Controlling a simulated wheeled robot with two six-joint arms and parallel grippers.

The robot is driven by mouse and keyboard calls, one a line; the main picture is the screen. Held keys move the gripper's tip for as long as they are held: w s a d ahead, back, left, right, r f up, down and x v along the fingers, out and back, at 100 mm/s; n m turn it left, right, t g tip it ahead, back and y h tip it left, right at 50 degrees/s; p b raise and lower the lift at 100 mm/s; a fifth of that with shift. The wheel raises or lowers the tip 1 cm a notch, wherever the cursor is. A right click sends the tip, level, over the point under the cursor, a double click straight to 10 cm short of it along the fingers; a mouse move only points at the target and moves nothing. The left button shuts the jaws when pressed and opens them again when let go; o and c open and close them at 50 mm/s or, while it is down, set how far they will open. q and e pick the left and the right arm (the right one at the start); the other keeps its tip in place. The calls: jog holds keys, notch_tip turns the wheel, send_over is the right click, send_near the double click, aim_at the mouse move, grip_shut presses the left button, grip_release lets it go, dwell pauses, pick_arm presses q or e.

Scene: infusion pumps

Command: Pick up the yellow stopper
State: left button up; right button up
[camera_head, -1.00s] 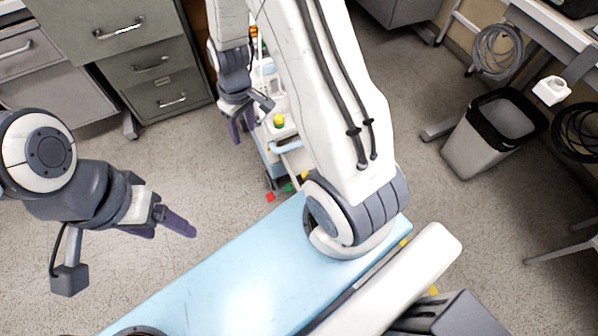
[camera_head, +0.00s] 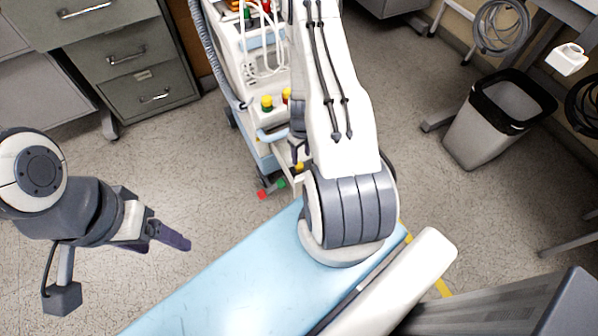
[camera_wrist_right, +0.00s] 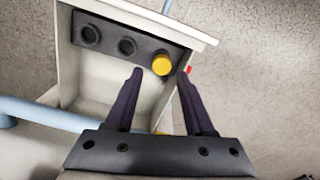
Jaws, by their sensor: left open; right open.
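The yellow stopper (camera_wrist_right: 162,64) sits at the right end of a dark strip (camera_wrist_right: 126,45) with round sockets, inside a white open drawer (camera_wrist_right: 91,85). It also shows small in the head view (camera_head: 299,166), beside my right arm. My right gripper (camera_wrist_right: 160,74) is open and empty, its fingertips just short of the stopper and roughly either side of it; I cannot tell the height gap. In the head view my right gripper (camera_head: 296,151) is mostly hidden by its own arm. My left gripper (camera_head: 176,236) is open and empty over the floor at left.
Grey cabinets (camera_head: 120,60) stand at the left and a waste bin (camera_head: 485,125) at the right.

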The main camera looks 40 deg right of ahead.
aim_at(299, 165)
jog(key=f+b, duration=0.2)
jog(key=f, duration=0.1)
jog(key=f+b, duration=0.1)
jog(key=f, duration=0.1)
jog(key=shift+w+a, duration=0.25)
jog(key=shift+w, duration=0.1)
jog(key=shift+f+b, duration=0.4)
jog(key=shift+b, duration=0.05)
jog(key=shift+r, duration=0.1)
grip_shut()
